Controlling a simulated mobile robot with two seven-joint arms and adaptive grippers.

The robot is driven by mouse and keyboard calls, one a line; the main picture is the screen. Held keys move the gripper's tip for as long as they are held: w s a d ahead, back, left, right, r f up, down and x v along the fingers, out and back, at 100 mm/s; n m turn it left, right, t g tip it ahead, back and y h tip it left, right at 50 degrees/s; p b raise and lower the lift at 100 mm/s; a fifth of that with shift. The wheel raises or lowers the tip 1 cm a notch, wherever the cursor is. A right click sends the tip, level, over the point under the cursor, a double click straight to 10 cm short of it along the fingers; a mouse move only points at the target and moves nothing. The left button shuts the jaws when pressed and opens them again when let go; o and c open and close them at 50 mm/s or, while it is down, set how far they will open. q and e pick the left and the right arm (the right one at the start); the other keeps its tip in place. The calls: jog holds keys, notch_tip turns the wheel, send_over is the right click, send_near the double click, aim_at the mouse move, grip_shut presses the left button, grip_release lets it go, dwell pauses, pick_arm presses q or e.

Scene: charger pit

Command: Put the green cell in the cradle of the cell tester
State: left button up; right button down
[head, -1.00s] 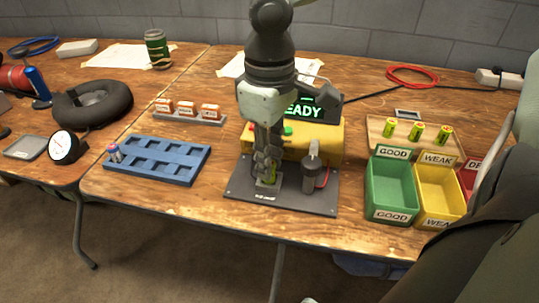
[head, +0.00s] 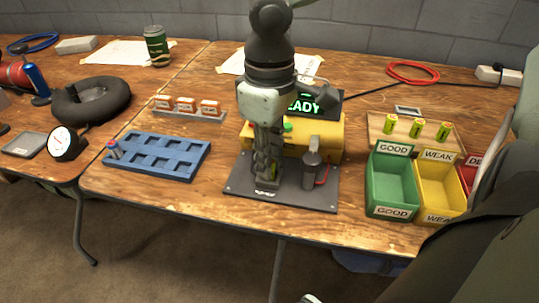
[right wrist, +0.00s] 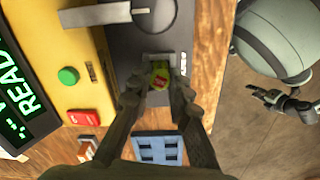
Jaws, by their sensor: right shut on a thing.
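The cell tester (head: 320,135) has a yellow body, a lit green display and a dark base plate (head: 240,185). My right gripper (head: 267,185) is low over the front of that plate and hides the cradle in the head view. In the right wrist view the gripper (right wrist: 158,90) is shut on the green cell (right wrist: 160,78), whose end shows yellow-green and red between the fingertips. The grey cradle (right wrist: 155,57) is right at the cell; I cannot tell whether the cell is seated. A dark gripper, apparently my left (right wrist: 285,103), shows at the right, its opening unclear.
A blue tray (head: 195,165) lies left. Green (head: 390,190) and yellow (head: 438,190) bins stand right, below a wooden rack (head: 400,128) of cells.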

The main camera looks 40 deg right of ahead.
jog(key=shift+f, duration=0.15)
jog(key=c, duration=1.3)
grip_release()
notch_tip(320, 180, up, 3)
jog(key=p, duration=0.3)
jog(key=shift+f, duration=0.1)
jog(key=shift+r+p, duration=0.65)
jog(key=shift+r, duration=1.45)
